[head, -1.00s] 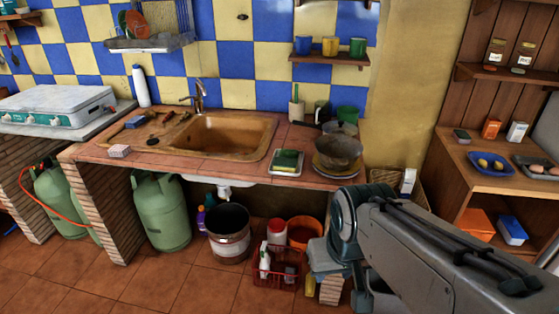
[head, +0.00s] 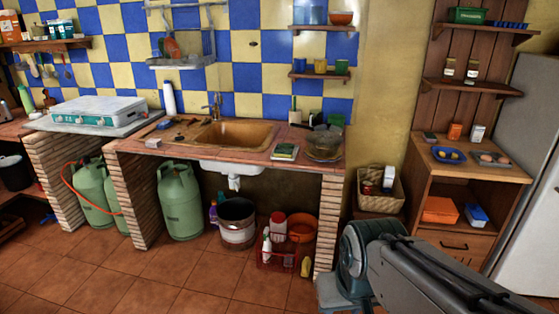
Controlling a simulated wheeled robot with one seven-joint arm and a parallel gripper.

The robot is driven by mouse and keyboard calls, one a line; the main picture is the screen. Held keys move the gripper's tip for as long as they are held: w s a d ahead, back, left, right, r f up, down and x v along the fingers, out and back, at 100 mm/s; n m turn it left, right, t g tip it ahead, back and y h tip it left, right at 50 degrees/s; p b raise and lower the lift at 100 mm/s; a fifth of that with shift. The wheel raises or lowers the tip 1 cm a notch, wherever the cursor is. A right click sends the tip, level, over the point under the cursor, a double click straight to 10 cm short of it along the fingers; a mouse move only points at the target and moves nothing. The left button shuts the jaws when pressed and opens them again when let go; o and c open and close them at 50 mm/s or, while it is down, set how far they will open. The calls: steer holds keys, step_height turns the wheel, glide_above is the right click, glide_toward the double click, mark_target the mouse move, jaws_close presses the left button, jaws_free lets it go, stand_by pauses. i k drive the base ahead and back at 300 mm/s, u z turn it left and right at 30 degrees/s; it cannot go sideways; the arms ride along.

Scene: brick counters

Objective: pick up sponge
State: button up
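A small green block, which looks like a sponge, lies on a pale tray (head: 275,156) at the front right of the tiled sink counter (head: 225,157). The green block (head: 286,149) is small in this view, so I cannot be certain what it is. A pale pinkish block (head: 153,143) sits at the counter's left front edge, and a small blue item (head: 165,124) lies left of the basin. My arm crosses the lower right corner, well in front of the counter. The fingers of my gripper do not show.
A brown sink (head: 236,134) is set into the counter. Bowls (head: 324,146) stand at its right end. Below are a bucket (head: 237,222), a red crate (head: 277,260) and green gas bottles (head: 180,200). A wooden cabinet (head: 470,176) stands right. The tiled floor (head: 150,285) in front is clear.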

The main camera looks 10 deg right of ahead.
mark_target(278, 152)
steer(key=u, duration=0.6)
steer(key=i, duration=0.95)
steer(key=u, duration=0.6)
steer(key=i, duration=1.55)
steer(key=z, duration=0.85)
steer(key=i, duration=0.8)
steer(key=z, duration=1.3)
steer(key=i, duration=0.4)
steer(key=z, duration=0.3)
